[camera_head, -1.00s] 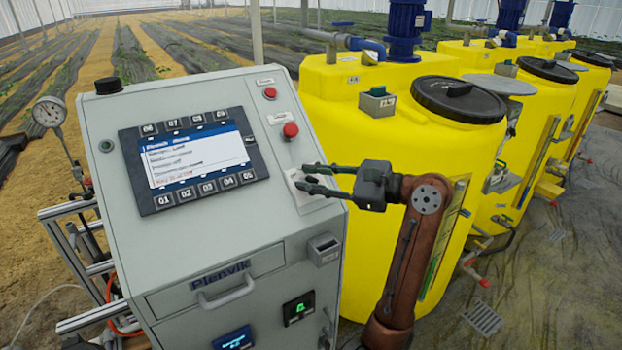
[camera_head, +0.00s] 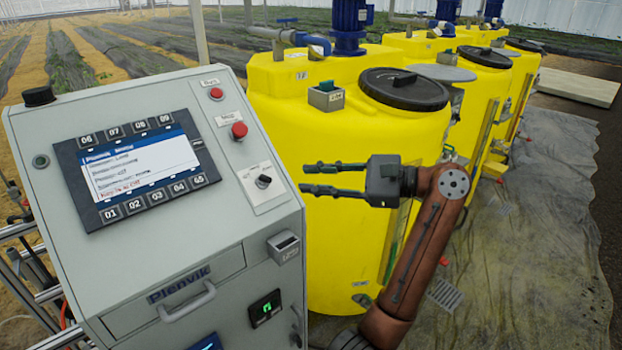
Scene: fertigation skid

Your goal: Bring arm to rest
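A black selector knob (camera_head: 263,181) on a pale plate sits on the cabinet's sloped top, left of the fingertips, with a visible gap between.
The cabinet carries a lit screen (camera_head: 140,165), red buttons (camera_head: 239,130) and a drawer handle (camera_head: 188,303). Yellow tanks (camera_head: 290,105) with black lids (camera_head: 404,88) stand in a row behind the arm. The floor (camera_head: 530,250) at right looks mostly clear.

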